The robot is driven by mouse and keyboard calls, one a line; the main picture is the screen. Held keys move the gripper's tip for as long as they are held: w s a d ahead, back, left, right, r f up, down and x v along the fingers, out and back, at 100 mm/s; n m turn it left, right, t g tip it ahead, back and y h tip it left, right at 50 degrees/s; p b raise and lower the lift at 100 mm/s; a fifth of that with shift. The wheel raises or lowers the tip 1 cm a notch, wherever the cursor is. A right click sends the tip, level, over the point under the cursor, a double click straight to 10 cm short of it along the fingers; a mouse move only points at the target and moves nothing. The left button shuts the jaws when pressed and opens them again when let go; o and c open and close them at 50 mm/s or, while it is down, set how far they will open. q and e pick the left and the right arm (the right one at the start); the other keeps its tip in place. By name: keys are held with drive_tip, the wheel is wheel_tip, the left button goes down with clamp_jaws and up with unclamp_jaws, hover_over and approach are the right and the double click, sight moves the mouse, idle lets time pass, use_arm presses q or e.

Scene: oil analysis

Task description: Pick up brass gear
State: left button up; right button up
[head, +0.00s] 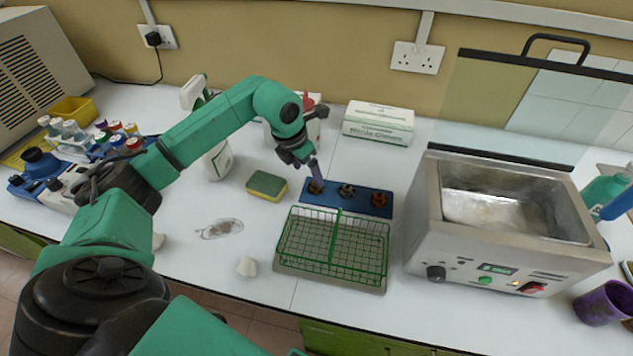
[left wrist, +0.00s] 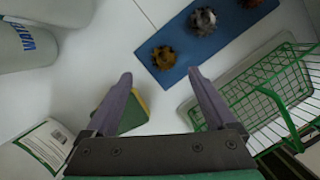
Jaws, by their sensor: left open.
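The brass gear (head: 316,187) lies at the left end of a blue mat (head: 361,203), partly covered by my gripper in the head view. In the left wrist view the brass gear (left wrist: 164,57) lies just beyond the fingertips, roughly between their lines. A grey steel gear (head: 346,191) lies in the middle of the mat, and a copper-brown gear (head: 378,199) at its right end. My left gripper (head: 314,175) points down over the brass gear. Its fingers (left wrist: 160,76) are apart with nothing between them. My right gripper is not in view.
A green wire basket (head: 388,249) on a tray stands just in front of the mat. A sponge (head: 267,185) lies left of it. A metal bath (head: 505,238) stands to the right, a glove box (head: 378,123) behind.

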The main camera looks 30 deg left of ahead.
use_arm(q)
drive_tip(key=shift+w+d+f+p, duration=0.3)
drive_tip(key=shift+f+p, duration=0.2)
drive_tip(key=shift+f, duration=0.05)
drive_tip(key=shift+w+d+f+p, duration=0.25)
drive_tip(key=shift+f+p, duration=0.2)
drive_tip(key=shift+f, duration=0.1)
drive_tip(key=x, duration=0.2)
drive_tip(key=shift+f, duration=0.5)
clamp_jaws()
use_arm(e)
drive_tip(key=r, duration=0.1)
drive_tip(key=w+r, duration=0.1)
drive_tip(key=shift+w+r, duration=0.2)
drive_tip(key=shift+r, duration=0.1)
